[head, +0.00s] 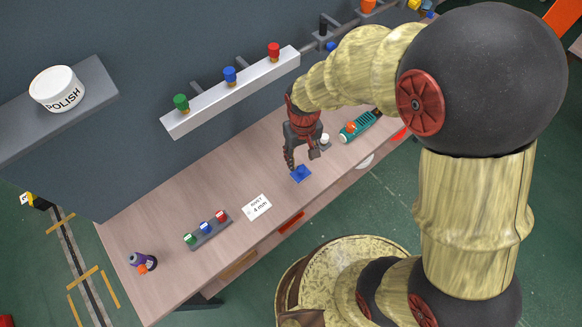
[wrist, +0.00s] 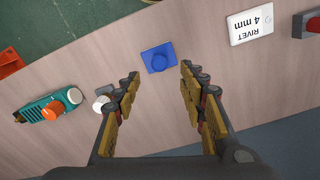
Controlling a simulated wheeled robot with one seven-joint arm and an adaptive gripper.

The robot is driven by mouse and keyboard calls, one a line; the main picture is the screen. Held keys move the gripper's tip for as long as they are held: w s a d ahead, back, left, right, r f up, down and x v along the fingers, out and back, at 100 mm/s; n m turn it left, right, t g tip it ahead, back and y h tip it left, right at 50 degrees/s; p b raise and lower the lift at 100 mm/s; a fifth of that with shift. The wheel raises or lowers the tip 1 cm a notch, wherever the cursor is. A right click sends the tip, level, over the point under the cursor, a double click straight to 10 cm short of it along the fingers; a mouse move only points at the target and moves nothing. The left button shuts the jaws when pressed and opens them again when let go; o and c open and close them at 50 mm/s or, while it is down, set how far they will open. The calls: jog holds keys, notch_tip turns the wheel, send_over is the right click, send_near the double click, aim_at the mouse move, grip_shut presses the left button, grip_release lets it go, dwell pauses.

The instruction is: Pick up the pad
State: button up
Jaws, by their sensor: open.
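My gripper (head: 302,158) is above the bench close to the pad, fingers pointing down. In the wrist view my gripper (wrist: 160,73) has its two fingers spread wide with nothing between them. I cannot tell the exact height of the fingertips over the pad.
A small white-topped piece (wrist: 101,103) stands near the left finger, beside a teal tool (wrist: 45,108) with an orange knob. A "RIVET 4 mm" card (head: 257,207), a block rack (head: 211,233) and a purple bottle (head: 141,260) lie leftward. A white ledge (head: 228,96) overhangs behind.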

aim_at(301, 168)
jog(key=shift+d+f, duration=0.2)
jog(key=shift+f, duration=0.25)
jog(key=shift+a+f, duration=0.2)
jog(key=shift+f, duration=0.65)
notch_tip(301, 168, down, 5)
jog(key=shift+s+d+f+b, duration=0.1)
jog(key=shift+b, duration=0.8)
jog(key=c, duration=0.3)
grip_shut()
